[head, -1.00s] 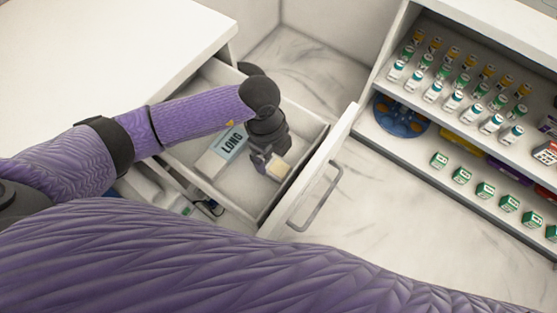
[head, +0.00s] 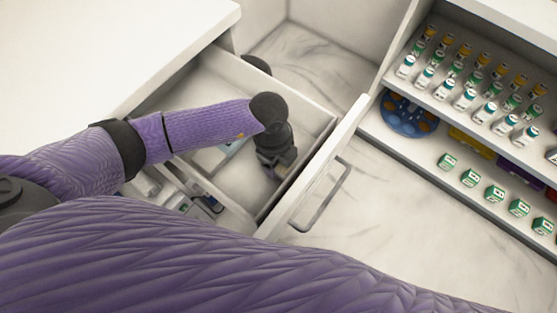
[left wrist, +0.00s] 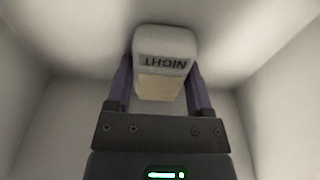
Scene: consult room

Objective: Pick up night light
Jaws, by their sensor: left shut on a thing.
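The night light (left wrist: 165,42) shows in the left wrist view as a pale rounded block with a dark label reading NIGHT upside down and a cream panel below it. It sits between the two fingers of my left gripper (left wrist: 160,85), which is shut on it. In the head view my left gripper (head: 277,164) points down inside the open drawer (head: 300,95), near its front. There the night light is hidden by the gripper and wrist. My right gripper is not in view.
A pale box (head: 232,148) lies in the drawer, mostly hidden under my left arm. Drawer walls stand close around the gripper. A shelf unit (head: 395,148) with several vials, small boxes and a blue disc (head: 408,115) stands at right. The marble floor (head: 380,210) is clear.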

